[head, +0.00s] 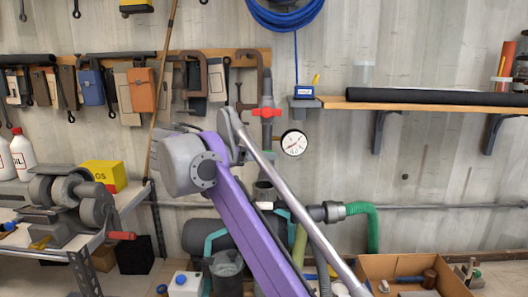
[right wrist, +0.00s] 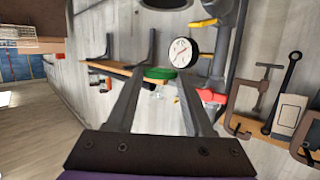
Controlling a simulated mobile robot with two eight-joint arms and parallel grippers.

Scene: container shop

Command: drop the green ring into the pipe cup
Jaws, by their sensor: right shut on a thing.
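The green ring (right wrist: 160,73) shows in the right wrist view, between the fingertips of my right gripper (right wrist: 163,75), which is shut on it. The ring is held clear of the wall behind. I cannot make out the ring in the head view, where my purple arm crosses the middle. A grey cup with a dark opening, which looks like the pipe cup (head: 263,190), stands below the red valve in the head view. A dark round opening at the top edge of the right wrist view may be the same cup, apart from the ring. My left gripper is not in view.
A round gauge (head: 294,142) and a red valve (head: 267,112) are on the piping. A wooden shelf (head: 425,103) is at right, and tools hang at left. A cardboard box (head: 410,265) is at lower right.

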